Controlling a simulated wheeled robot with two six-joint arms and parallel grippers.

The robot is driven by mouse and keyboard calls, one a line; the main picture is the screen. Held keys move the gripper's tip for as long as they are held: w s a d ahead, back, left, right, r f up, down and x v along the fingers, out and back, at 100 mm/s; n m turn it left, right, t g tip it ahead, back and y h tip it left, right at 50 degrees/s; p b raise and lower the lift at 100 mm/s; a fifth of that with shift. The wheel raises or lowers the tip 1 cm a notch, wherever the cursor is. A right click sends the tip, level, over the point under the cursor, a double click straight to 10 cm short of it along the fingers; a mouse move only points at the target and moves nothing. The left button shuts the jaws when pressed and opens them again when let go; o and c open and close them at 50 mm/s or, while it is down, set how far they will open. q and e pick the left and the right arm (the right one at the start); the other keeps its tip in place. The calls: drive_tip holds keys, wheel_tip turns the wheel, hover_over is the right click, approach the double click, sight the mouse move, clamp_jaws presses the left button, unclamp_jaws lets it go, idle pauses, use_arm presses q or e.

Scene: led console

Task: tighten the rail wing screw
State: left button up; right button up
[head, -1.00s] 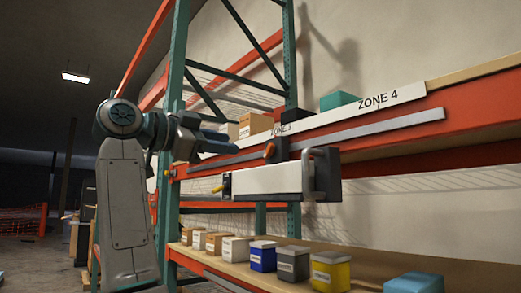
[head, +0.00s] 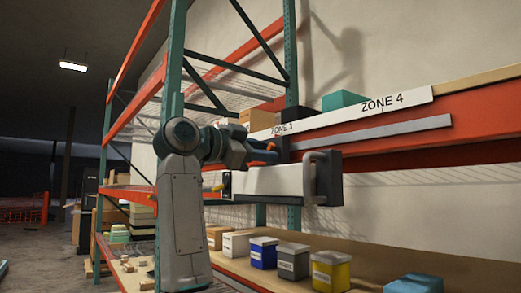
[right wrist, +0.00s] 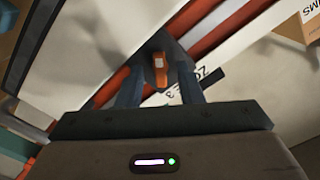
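The orange wing screw (right wrist: 160,68) is on a dark block on the rail, and its tip also shows in the head view (head: 271,147). My right gripper (right wrist: 158,82) is around it, with one finger on each side and gaps visible between. The fingers are apart. In the head view my right gripper (head: 260,156) is at the block and partly hides the screw. The grey rail (head: 375,132) runs along the orange beam. A white console bar (head: 270,182) with dark ends and a grey handle hangs below it. My left gripper is not in view.
A white label strip (head: 340,112) reading ZONE 3 and ZONE 4 runs above the rail. Several small boxes, including a blue one (head: 263,252) and a yellow one (head: 331,270), stand on the lower shelf. A green upright (head: 172,80) stands behind my arm.

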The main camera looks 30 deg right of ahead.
clamp_jaws()
drive_tip(key=m, duration=0.4)
drive_tip(key=shift+m+p, duration=0.3)
drive_tip(key=shift+m, duration=0.1)
drive_tip(key=m, duration=0.5)
drive_tip(key=shift+f, duration=0.1)
drive_tip(key=shift+m, duration=0.3)
drive_tip(key=shift+o, duration=0.4)
unclamp_jaws()
drive_tip(key=shift+a, duration=0.1)
